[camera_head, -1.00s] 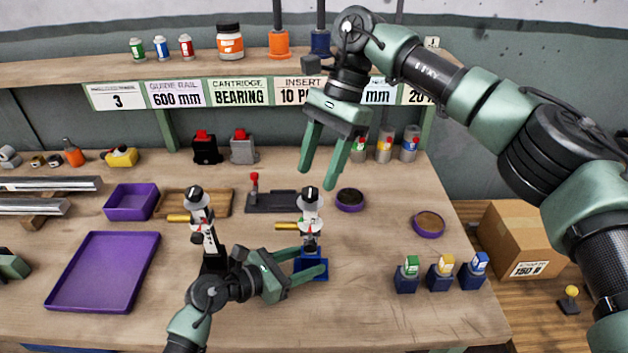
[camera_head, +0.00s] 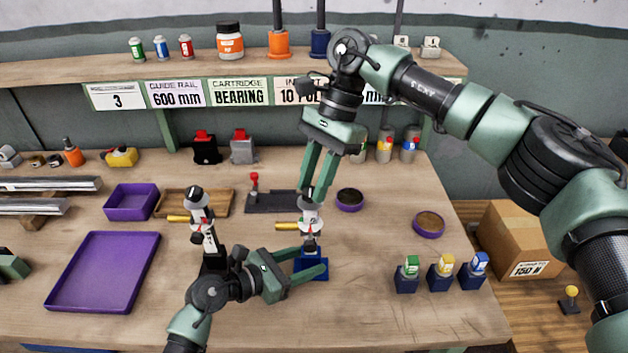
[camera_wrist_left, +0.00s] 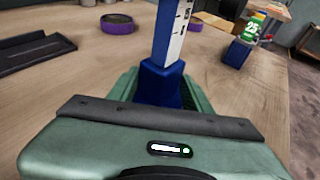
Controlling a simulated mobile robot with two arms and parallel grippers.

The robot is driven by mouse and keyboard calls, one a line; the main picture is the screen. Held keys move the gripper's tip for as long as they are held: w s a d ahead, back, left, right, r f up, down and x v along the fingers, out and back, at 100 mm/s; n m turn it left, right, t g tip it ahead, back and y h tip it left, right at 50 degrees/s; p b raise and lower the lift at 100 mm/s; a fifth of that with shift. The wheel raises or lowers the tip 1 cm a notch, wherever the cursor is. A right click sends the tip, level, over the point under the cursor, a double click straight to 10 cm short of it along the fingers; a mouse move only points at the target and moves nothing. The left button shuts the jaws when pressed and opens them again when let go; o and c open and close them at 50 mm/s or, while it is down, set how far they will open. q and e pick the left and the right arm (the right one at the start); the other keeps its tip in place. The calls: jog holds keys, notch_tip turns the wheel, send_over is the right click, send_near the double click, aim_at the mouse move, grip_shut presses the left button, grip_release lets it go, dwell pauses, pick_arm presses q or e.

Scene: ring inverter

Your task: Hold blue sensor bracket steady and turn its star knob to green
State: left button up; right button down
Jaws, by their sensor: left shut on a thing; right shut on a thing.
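The blue sensor bracket (camera_head: 311,265) stands upright at the front middle of the bench, with a blue base and a white upper part. My left gripper (camera_head: 313,261) is shut around its lower part; the left wrist view shows the blue post (camera_wrist_left: 160,85) between the fingers. My right gripper (camera_head: 311,195) points down and is shut on the dark star knob at the bracket's top. The fingers largely hide the knob, and I cannot tell which colour it points to.
A similar bracket with a black base (camera_head: 212,262) stands close to the left, beside my left arm. A purple tray (camera_head: 100,272) lies farther left. Round purple dishes (camera_head: 349,200) and small labelled blue holders (camera_head: 440,278) are to the right.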

jog(key=m+t, duration=0.1)
jog(key=m, duration=0.1)
jog(key=m+t, duration=0.1)
jog(key=m, duration=0.2)
jog(key=shift+s+d+y, duration=0.15)
jog(key=shift+s+y, duration=0.05)
jog(key=shift+y, duration=0.2)
jog(key=m, duration=0.2)
jog(key=m+t, duration=0.1)
jog(key=m, duration=0.1)
jog(key=m+t, duration=0.1)
jog(key=m, duration=0.1)
jog(key=shift+s, duration=0.25)
jog(key=m+t, duration=0.1)
jog(key=m, duration=0.2)
jog(key=m+t+h, duration=0.1)
jog(key=m, duration=0.1)
jog(key=shift+s+a+m, duration=0.2)
jog(key=shift+m, duration=0.2)
jog(key=m+h, duration=0.1)
jog(key=m, duration=0.1)
jog(key=m+t, duration=0.1)
jog(key=m, duration=0.2)
jog(key=shift+s+a+m+h, duration=0.1)
jog(key=shift+a+m+h, duration=0.1)
jog(key=shift+m+h, duration=0.15)
jog(key=c, duration=1.1)
grip_release()
jog(key=shift+r, duration=0.1)
